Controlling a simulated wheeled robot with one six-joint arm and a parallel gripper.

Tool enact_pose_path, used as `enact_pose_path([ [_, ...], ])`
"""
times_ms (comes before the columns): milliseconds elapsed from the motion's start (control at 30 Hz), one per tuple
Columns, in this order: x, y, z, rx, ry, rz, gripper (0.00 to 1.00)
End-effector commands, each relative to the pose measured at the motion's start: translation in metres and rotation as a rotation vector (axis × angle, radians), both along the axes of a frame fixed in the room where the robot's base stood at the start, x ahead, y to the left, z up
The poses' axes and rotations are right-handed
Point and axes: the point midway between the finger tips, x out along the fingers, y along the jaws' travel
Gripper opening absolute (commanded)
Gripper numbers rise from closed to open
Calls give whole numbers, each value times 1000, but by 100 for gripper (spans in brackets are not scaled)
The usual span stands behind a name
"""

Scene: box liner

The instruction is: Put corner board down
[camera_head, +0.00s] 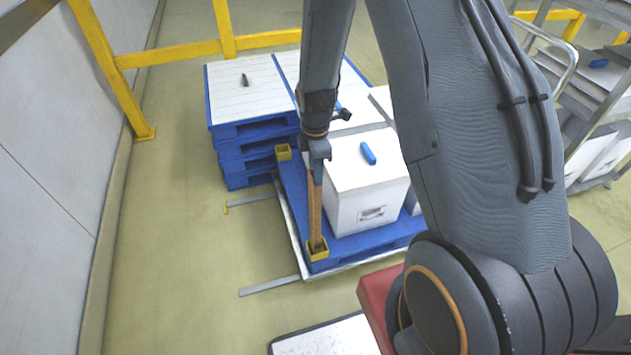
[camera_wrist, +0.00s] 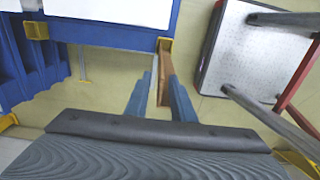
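The corner board (camera_head: 315,205) is a long, narrow brown strip. In the head view it stands nearly upright at the near left corner of the blue pallet (camera_head: 350,258), beside a white box (camera_head: 370,190). Its lower end is at a yellow corner holder (camera_head: 317,249); I cannot tell whether it rests fully inside. My gripper (camera_head: 317,158) is at the board's upper end. In the wrist view, the two blue fingers of my gripper (camera_wrist: 156,92) lie on either side of the board (camera_wrist: 153,98) and appear closed on it. The yellow holder (camera_wrist: 164,45) shows just beyond.
Another yellow holder (camera_head: 283,152) sits at the pallet's far left corner. Stacked blue pallets (camera_head: 240,140) stand behind, near a yellow railing (camera_head: 180,54). A shelf cart (camera_head: 590,95) is at right. The floor (camera_head: 170,240) to the left is clear.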

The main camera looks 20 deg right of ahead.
Motion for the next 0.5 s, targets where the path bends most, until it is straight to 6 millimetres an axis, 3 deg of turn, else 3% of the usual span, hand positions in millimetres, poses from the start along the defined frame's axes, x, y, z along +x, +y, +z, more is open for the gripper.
enact_pose_path([
  [200,1,0,41,0,-4,0,22],
  [500,0,0,73,0,-1,-1,22],
])
